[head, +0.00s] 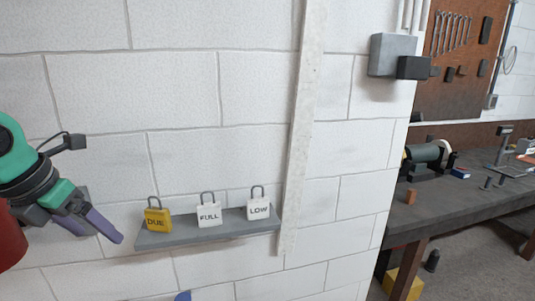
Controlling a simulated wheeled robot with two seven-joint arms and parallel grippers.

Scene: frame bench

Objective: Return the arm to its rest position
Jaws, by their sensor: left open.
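My left gripper (97,228) comes in from the left edge, with purple fingers pointing down and to the right. It is open and nothing shows between its fingers. It is apart from the grey wall shelf (205,240), to the left of it. On the shelf stand a yellow padlock marked DUE (157,219), a white padlock marked FULL (209,214) and a white padlock marked LOW (258,209). All three stand upright with their shackles up. My right gripper does not show.
A red rounded object (10,243) is at the left edge below my arm. A pale vertical strip (303,120) runs down the block wall right of the shelf. A dark workbench (445,208) with tools is at the right. The wall above the shelf is clear.

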